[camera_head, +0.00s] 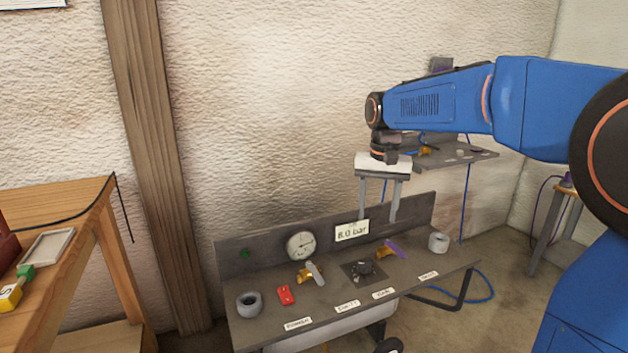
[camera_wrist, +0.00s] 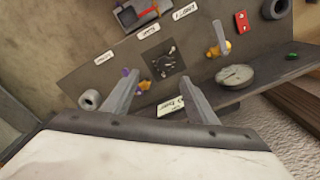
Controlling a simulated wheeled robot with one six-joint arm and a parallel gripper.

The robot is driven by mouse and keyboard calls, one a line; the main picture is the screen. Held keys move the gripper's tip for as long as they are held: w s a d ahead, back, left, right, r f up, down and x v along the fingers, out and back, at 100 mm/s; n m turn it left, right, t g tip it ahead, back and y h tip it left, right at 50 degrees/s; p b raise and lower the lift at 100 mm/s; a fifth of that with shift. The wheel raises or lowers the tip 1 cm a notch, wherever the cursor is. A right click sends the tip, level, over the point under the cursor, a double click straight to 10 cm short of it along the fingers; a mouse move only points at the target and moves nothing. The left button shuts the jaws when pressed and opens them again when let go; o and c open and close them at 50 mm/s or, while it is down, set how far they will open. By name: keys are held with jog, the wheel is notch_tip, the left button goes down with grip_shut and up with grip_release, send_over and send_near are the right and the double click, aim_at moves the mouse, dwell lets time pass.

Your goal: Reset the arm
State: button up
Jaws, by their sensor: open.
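My gripper (camera_head: 380,212) hangs from my blue arm above the back of a grey bench panel (camera_head: 330,322). Its two grey fingers point down, apart, with nothing between them. In the wrist view my gripper (camera_wrist: 168,100) also shows open and empty over the panel. The fingertips appear near a purple-handled valve (camera_head: 393,248) and the pressure label (camera_head: 352,231), which reads "8.0 bar"; whether they touch anything I cannot tell.
The panel carries a round gauge (camera_head: 301,245), a grey-handled valve (camera_head: 314,272), a red part (camera_head: 286,294), a dark knob (camera_head: 362,267) and grey rings (camera_head: 249,304) (camera_head: 438,242). A wooden table (camera_head: 75,245) stands left. A grey shelf (camera_head: 470,155) is behind my arm.

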jog(key=s+d+f+n+t, duration=0.1)
jog(key=s+d+f, duration=0.1)
jog(key=s, duration=0.8)
jog(key=s+d+f+n+t, duration=0.1)
jog(key=s+f, duration=0.4)
jog(key=s, duration=0.5)
jog(key=s+d+f+n+t, duration=0.1)
jog(key=s+d+f+t, duration=0.1)
jog(key=s, duration=0.8)
jog(key=shift+s+d+f+n, duration=0.35)
jog(key=shift+d+f, duration=0.2)
jog(key=shift+f, duration=0.2)
